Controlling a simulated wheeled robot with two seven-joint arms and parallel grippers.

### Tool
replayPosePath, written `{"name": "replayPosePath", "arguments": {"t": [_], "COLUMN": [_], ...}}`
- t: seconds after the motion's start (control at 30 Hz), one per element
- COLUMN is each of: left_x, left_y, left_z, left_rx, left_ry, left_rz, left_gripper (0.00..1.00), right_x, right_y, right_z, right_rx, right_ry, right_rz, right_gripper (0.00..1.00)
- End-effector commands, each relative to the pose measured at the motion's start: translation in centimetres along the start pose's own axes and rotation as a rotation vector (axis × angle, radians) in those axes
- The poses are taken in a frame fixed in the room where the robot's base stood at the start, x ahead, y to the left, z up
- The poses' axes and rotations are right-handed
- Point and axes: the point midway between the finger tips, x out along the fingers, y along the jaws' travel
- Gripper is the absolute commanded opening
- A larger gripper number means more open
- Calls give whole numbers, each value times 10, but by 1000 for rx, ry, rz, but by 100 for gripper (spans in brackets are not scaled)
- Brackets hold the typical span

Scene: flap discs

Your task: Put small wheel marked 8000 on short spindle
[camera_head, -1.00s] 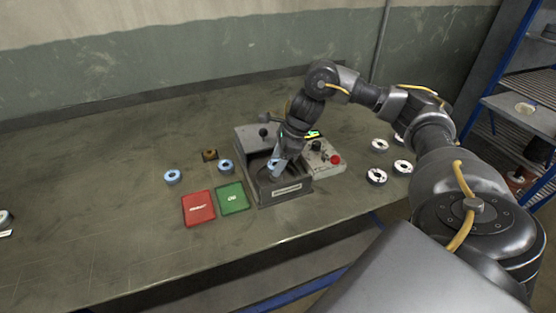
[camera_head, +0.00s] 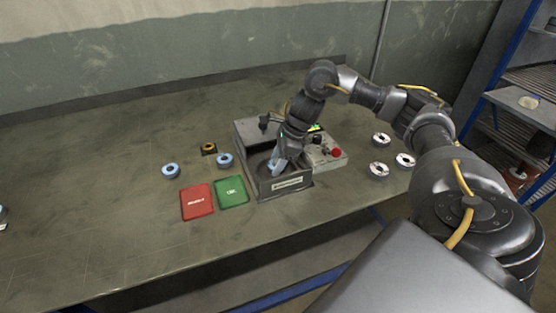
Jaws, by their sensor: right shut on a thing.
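My right gripper (camera_head: 274,167) reaches down into the open front bay of the grey machine (camera_head: 285,187). It is shut on a small blue wheel (camera_head: 271,165), mostly hidden by the fingers. The bay's inside and any spindle there are hidden by the gripper. Two blue wheels lie on the table left of the machine: one (camera_head: 171,171) farther left, one (camera_head: 224,161) close to it. Marks on the wheels are too small to read. My left gripper is not in view.
A red mat (camera_head: 197,202) and a green mat (camera_head: 231,191) lie in front. A small dark block with an orange ring (camera_head: 209,148) is behind the wheels. A control box with a red button (camera_head: 337,153) and several white discs (camera_head: 379,169) are at right.

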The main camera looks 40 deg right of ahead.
Motion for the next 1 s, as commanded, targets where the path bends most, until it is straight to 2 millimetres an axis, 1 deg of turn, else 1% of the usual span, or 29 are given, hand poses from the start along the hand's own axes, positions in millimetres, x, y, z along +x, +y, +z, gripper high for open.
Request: {"name": "replayPosePath", "arguments": {"t": [0.17,0.2,0.37,0.53,0.57,0.63,0.9,1.0], "left_x": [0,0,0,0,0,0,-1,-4], "left_y": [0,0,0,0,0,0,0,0], "left_z": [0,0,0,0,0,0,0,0], "left_rx": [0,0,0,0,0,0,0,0], "left_ry": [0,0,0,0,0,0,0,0], "left_rz": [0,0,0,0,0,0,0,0], "left_gripper": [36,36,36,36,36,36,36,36], "right_x": [0,0,0,0,0,0,-1,-5], "right_y": [0,0,0,0,0,0,0,0], "right_z": [0,0,0,0,0,0,0,2], "right_rx": [0,0,0,0,0,0,0,0], "right_ry": [-1,-1,0,0,0,0,0,0], "right_rz": [0,0,0,0,0,0,0,0], "right_gripper": [26,55,75,75,77,86,86,86]}}
